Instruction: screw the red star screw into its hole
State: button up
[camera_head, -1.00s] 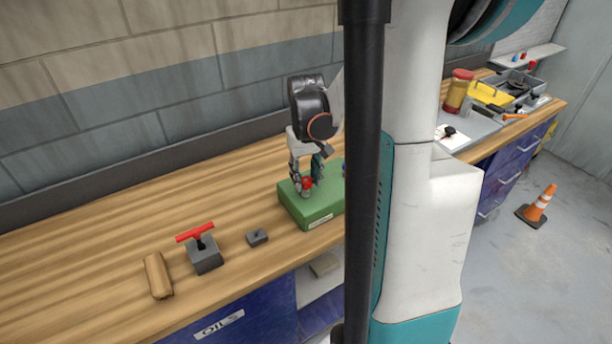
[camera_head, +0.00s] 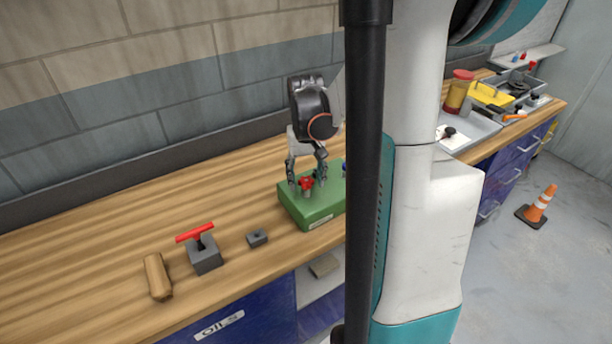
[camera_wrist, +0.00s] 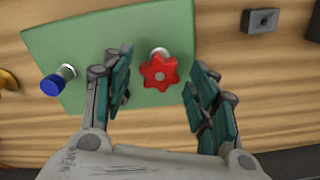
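The red star screw (camera_wrist: 159,72) stands in the green block (camera_wrist: 100,38), with a bit of metal showing at its edge; how deep it sits I cannot tell. In the head view the red star screw (camera_head: 307,183) stands upright on the green block (camera_head: 318,213). My gripper (camera_wrist: 160,90) is open, with one finger on each side of the red head and gaps between. It also shows in the head view (camera_head: 306,182), over the block. The hole under the screw is hidden.
A blue-capped screw (camera_wrist: 52,83) stands on the block's left in the wrist view. A grey block with a red T-handle (camera_head: 204,254), a small grey block (camera_head: 257,238) and a wooden piece (camera_head: 157,277) lie on the bench. Bare wood surrounds them.

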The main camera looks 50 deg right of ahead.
jog(key=n, duration=1.1)
jog(key=shift+b, duration=0.3)
jog(key=n, duration=0.3)
jog(key=shift+n, duration=0.4)
jog(key=n, duration=0.7)
jog(key=shift+n, duration=0.3)
jog(key=n, duration=0.4)
jog(key=shift+b, duration=0.3)
jog(key=n, duration=0.3)
